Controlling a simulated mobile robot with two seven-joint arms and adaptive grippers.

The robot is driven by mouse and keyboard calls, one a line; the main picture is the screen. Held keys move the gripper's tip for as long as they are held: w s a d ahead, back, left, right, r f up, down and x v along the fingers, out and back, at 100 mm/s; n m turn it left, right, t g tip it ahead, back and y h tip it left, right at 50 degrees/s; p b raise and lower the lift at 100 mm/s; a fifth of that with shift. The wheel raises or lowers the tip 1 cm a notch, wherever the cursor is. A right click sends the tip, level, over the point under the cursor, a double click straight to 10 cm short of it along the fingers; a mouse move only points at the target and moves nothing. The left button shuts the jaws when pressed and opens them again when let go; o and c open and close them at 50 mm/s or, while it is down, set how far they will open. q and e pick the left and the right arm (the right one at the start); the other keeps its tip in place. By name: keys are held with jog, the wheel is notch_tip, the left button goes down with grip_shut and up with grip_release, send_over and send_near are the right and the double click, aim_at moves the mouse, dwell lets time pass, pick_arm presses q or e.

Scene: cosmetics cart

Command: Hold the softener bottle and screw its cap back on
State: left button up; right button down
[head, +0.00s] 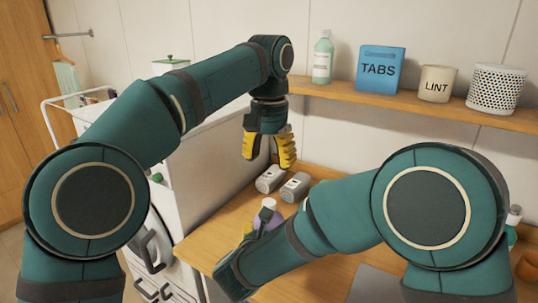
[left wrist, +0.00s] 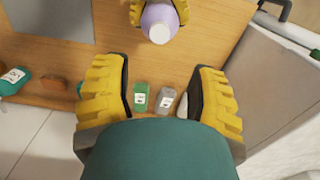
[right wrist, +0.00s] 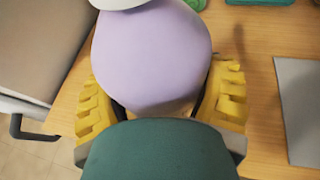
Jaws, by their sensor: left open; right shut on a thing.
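The softener bottle (head: 268,205) is lavender with a white top and stands upright over the wooden counter. My right gripper (right wrist: 160,105) is shut around its body, which fills the right wrist view (right wrist: 150,55); the right arm hides part of it in the head view. In the left wrist view the bottle (left wrist: 158,17) is at the top edge, its round white top (left wrist: 159,33) facing the camera. I cannot tell whether this top is the cap or the bare neck. My left gripper (head: 268,158) is open and empty, above and behind the bottle, fingers pointing down.
Two grey labelled containers (head: 270,179) (head: 295,187) are on the counter below my left gripper. A shelf (head: 420,108) above holds a green bottle (head: 322,60), a TABS box (head: 381,72), a LINT pot (head: 437,83) and a perforated basket (head: 496,88). A grey mat (right wrist: 302,110) lies right of the bottle.

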pick_arm(q)
jog(key=shift+r, duration=0.2)
dwell(0.5)
